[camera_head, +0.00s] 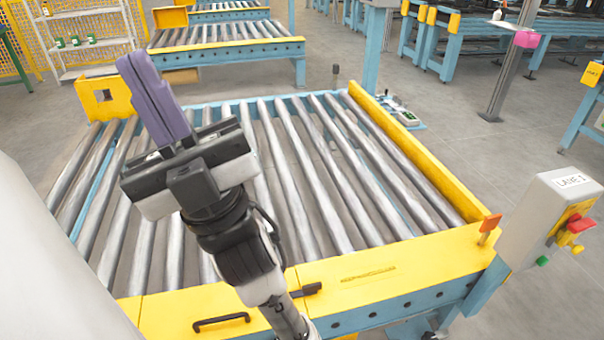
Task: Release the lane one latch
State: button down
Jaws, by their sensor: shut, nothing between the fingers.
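The lane one conveyor (375,285) has steel rollers, a yellow front panel and blue side frames. A grey box labelled LANE 1 (550,205) stands at its front right corner, with a red and yellow control and a green button. A small orange-red tab (490,227) stands upright at the panel's right end. A dark latch-like piece (310,289) lies on the panel beside my arm; I cannot tell which part is the latch. My gripper (137,75), with purple fingers, is shut and empty above the left rollers, apart from all of these.
A black pull handle (222,320) sits on the front panel, left of my arm. A yellow rail (415,160) edges the rollers on the right. The rollers are empty. More conveyors (225,45) stand behind.

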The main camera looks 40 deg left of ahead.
aim_at(310, 289)
jog(key=k+u, duration=0.35)
jog(key=k+j+u, duration=0.15)
jog(key=u, duration=0.2)
